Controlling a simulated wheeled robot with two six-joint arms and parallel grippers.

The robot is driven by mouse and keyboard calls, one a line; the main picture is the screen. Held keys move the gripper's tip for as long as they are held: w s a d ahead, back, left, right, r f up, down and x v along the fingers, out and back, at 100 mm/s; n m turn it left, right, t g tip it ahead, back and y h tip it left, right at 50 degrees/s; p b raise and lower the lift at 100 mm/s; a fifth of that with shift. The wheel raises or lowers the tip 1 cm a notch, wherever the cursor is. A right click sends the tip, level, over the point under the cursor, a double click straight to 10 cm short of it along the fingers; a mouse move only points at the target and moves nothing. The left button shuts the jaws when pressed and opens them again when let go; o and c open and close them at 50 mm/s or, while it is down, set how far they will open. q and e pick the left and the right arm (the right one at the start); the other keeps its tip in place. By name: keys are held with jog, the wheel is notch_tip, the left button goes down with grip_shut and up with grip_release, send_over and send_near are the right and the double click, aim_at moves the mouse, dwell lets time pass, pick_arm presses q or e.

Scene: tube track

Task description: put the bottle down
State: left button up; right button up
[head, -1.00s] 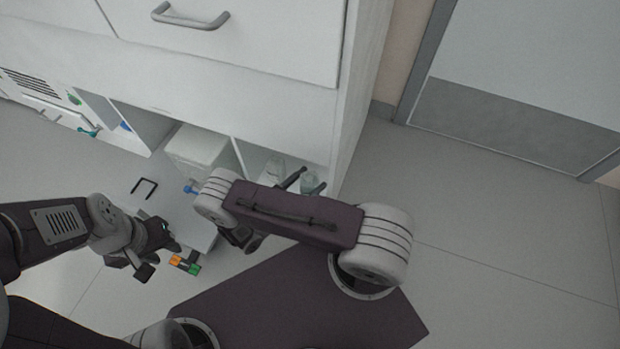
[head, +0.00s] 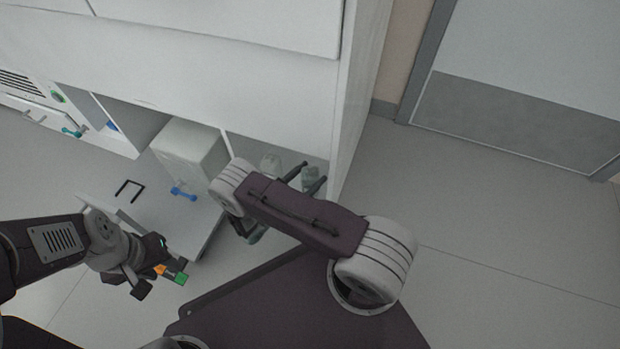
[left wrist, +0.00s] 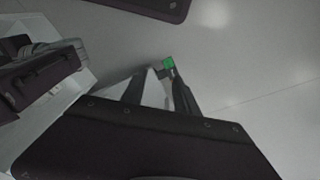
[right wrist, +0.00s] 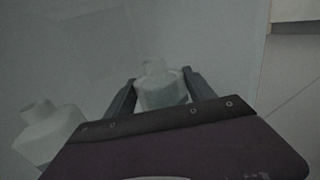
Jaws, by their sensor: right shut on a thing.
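A pale translucent bottle (right wrist: 163,92) stands between the two fingers of my right gripper (right wrist: 160,88) in the right wrist view, its neck pointing away from my palm. The gripper is shut on it. In the head view this bottle (head: 312,173) shows at the fingers (head: 304,180), in the open right-hand compartment of the low cabinet. I cannot tell whether its base touches the compartment floor.
A green and orange block (head: 181,279) is close by the left fingertips; its green part shows in the left wrist view (left wrist: 168,62). A pulled-out drawer (head: 150,222) has a black handle. Open floor (head: 490,240) lies right.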

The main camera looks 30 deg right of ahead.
jog(key=shift+f, duration=0.1)
jog(key=o, duration=1.7)
jog(key=shift+c, duration=0.2)
